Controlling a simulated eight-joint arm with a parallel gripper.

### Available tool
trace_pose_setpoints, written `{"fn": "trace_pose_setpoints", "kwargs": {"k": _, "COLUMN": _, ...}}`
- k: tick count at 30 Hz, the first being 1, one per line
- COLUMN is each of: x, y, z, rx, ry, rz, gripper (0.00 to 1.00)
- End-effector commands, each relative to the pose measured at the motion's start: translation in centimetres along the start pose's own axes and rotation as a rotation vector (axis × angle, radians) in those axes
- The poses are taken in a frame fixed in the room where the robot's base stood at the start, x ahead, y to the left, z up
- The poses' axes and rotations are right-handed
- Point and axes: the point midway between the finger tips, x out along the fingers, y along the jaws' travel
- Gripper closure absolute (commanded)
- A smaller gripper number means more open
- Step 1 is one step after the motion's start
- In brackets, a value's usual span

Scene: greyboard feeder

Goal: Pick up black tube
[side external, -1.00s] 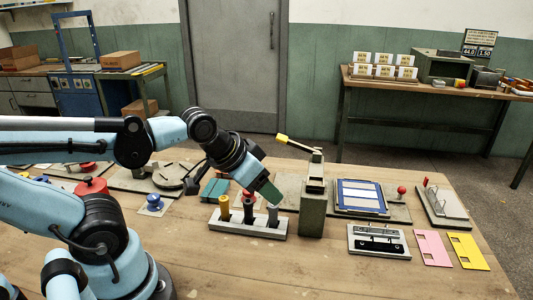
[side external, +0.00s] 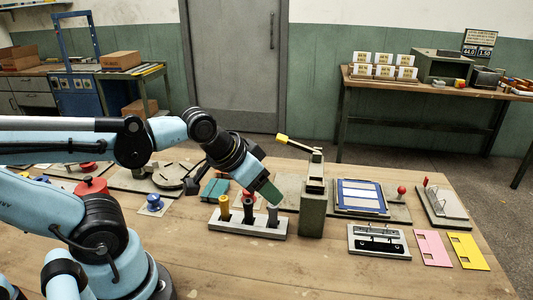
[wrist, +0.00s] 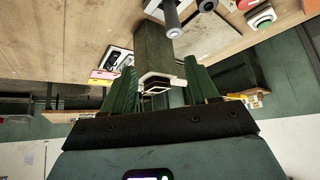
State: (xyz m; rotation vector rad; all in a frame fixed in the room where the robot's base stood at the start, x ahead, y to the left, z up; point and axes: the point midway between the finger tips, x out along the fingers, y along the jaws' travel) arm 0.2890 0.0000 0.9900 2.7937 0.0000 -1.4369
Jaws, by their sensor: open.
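The black tube (side external: 249,212) stands upright in the middle of a light rack (side external: 225,222) on the table. A yellow-topped tube (side external: 224,208) stands to its left and a grey tube (side external: 273,216) to its right. My gripper (side external: 267,192), with green fingers, is above the rack, near the grey and black tubes and apart from the table. In the wrist view my gripper (wrist: 160,72) is open, with nothing held between the fingers. The grey tube (wrist: 171,20) shows at the top of that view, with a dark tube end (wrist: 207,5) cut by the edge.
A green-grey post (side external: 312,210) with a yellow-handled lever (side external: 283,139) stands just right of the rack. A panel (side external: 361,197), a black-handled fixture (side external: 378,241), and pink (side external: 433,247) and yellow (side external: 467,250) plates lie farther right. The table's front is clear.

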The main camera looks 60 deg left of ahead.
Motion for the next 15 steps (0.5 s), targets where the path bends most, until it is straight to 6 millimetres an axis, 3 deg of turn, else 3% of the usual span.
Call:
{"fn": "trace_pose_setpoints", "kwargs": {"k": 10, "x": -0.1, "y": 0.0, "z": -0.1, "rx": 0.000, "ry": 0.000, "rz": 0.000, "gripper": 0.45}}
{"fn": "trace_pose_setpoints", "kwargs": {"k": 15, "x": -1.3, "y": 0.0, "z": -1.0, "rx": 0.000, "ry": 0.000, "rz": 0.000, "gripper": 0.45}}
